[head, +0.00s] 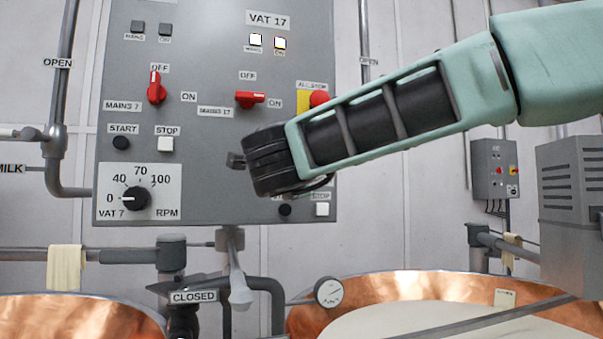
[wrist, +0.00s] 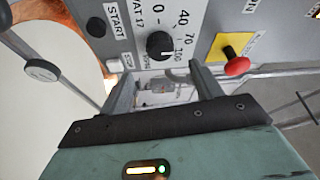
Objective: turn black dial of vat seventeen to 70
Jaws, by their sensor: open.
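The black dial of vat 17 (wrist: 159,45) sits on the grey control panel (head: 215,130), with a scale marked 0, 40, 70 and 100 around it in the wrist view. I cannot clearly tell where its pointer stands. In the head view the dial is hidden behind my gripper (head: 236,160). In the wrist view my gripper (wrist: 162,75) is open and empty, its two fingers apart, with the dial seen beyond and between the tips. The fingers appear clear of the dial.
A red emergency stop (wrist: 236,66) on yellow is close beside the right finger. The red mains 17 switch (head: 250,99) is above my gripper. A similar vat 7 dial (head: 136,198) is at the panel's left. Copper vats (head: 450,287) and pipes stand below.

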